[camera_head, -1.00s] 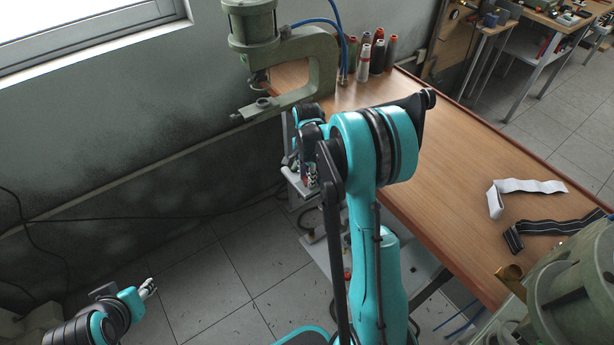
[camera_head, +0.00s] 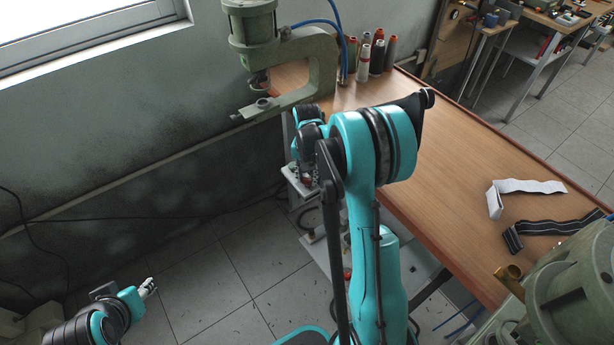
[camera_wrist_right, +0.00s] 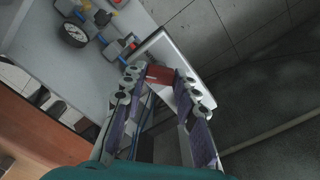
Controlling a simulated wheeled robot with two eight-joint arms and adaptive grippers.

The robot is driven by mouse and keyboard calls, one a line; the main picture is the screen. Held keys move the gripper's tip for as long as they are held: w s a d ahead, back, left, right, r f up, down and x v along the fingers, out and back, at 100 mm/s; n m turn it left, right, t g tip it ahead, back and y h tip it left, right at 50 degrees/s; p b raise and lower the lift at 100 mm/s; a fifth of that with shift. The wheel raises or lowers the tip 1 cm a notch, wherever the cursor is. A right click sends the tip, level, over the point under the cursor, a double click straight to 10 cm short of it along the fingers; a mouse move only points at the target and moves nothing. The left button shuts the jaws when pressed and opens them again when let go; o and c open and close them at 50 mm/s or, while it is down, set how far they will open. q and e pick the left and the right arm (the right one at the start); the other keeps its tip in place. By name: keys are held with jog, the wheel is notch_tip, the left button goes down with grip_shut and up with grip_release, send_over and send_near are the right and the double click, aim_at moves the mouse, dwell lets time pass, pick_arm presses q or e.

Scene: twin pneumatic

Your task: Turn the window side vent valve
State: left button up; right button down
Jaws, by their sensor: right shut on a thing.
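In the right wrist view, my right gripper (camera_wrist_right: 160,82) is shut on a red valve handle (camera_wrist_right: 159,74), which sits between the two fingertips. The valve body is mostly hidden behind the fingers. In the head view my right gripper (camera_head: 303,178) is small, below the table's left end and mostly covered by its own wrist and arm. A little red shows beside it. My left gripper (camera_head: 149,287) is at the lower left, over the floor and away from everything; its fingers are too small to judge.
A green press (camera_head: 318,62) stands at the window end of the wooden table (camera_head: 465,165). A panel with a round gauge (camera_wrist_right: 74,34) and blue-grey fittings lies beside the right gripper. Open floor lies at left.

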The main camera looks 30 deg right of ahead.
aim_at(307, 179)
jog(key=n, duration=0.5)
jog(key=shift+n, duration=2.5)
jog(key=c, duration=1.2)
grip_release()
jog(key=shift+o, duration=0.2)
jog(key=shift+r, duration=0.15)
notch_tip(307, 179, up, 12)
